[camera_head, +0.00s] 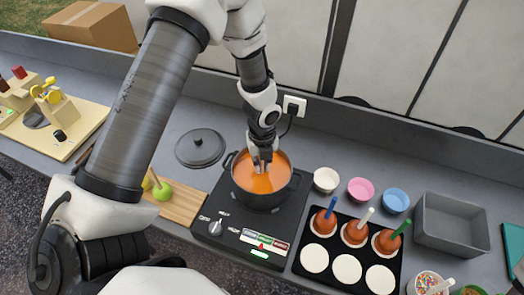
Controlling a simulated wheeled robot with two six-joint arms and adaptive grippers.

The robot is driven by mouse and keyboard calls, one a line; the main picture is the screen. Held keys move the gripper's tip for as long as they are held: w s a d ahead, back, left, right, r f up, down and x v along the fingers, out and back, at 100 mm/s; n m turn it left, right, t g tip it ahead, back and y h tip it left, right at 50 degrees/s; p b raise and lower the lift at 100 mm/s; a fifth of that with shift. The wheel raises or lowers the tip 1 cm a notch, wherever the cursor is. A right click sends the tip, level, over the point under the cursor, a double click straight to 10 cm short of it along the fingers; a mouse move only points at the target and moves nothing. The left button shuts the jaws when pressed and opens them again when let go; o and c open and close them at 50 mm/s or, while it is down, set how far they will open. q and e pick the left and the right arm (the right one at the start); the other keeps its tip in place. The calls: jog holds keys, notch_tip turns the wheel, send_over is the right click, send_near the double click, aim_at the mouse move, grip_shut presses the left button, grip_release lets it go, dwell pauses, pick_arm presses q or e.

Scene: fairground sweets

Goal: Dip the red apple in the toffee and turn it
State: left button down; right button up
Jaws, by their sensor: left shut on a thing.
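A black pot (238,193) full of orange toffee (275,178) sits on the black hob (235,228). My left gripper (262,167) points down into the pot, its fingertips at or just above the toffee near the middle. It is shut, and its fingers hide what they hold. No red apple shows clearly; any apple under the fingers is hidden by them and the toffee. My right gripper is not in view.
A black lid (201,147) lies left of the pot. A green apple (163,191) is on a wooden board (183,206). A black tray (334,262) holds toffee-coated apples with coloured sticks (330,208) and white discs. Small bowls (361,190) and a grey bin (450,226) stand right.

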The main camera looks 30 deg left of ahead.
pick_arm(q)
jog(key=shift+r, duration=4.15)
jog(key=shift+r, duration=3.05)
jog(key=shift+f, duration=0.1)
